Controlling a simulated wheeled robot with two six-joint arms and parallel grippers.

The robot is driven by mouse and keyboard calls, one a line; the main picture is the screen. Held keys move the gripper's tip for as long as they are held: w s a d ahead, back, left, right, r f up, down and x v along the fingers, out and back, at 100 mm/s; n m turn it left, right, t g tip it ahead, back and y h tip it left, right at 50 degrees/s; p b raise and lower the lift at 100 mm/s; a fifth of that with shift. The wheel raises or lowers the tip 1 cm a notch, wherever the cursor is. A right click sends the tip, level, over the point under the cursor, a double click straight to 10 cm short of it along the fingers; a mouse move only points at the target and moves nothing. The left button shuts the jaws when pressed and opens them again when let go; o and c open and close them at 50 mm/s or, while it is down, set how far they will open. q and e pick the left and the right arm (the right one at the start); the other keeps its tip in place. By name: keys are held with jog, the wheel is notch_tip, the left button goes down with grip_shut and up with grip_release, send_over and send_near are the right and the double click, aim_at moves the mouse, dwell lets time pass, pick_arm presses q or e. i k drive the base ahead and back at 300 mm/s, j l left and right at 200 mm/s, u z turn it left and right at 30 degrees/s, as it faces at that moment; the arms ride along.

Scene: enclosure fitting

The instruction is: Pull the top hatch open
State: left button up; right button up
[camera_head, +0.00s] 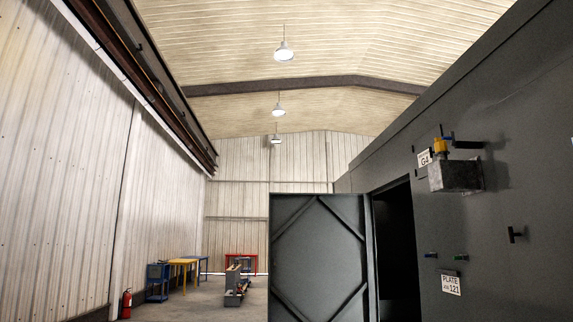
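A large dark grey enclosure (500,120) fills the right side of the head view. A dark grey hatch panel (318,250) with diagonal ribs stands swung out to the left of a dark opening (396,245) in the enclosure's wall. I cannot tell whether this panel is the top hatch; no other hatch is clearly visible. A small black T-shaped handle (515,235) sticks out of the wall at the right. Neither of my grippers is in view.
Workbenches (183,264) and a fire extinguisher (127,303) stand left.

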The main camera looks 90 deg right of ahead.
aim_at(420, 148)
jog(key=z, duration=3.7)
jog(key=i+j+u, duration=0.2)
jog(key=i, duration=0.3)
jog(key=i+j+u, duration=0.2)
jog(key=i+j, duration=0.15)
jog(key=i, duration=0.15)
jog(key=i+j+u, duration=0.2)
jog(key=i, duration=0.35)
jog(key=i+u, duration=0.2)
jog(key=i, duration=0.35)
jog(key=i+z, duration=0.25)
jog(key=z, duration=0.15)
jog(key=i+j+z, duration=0.2)
jog(key=z, duration=0.2)
jog(key=i+j+z, duration=0.2)
jog(key=z, duration=0.2)
jog(key=i+j+z, duration=0.2)
jog(key=z, duration=0.2)
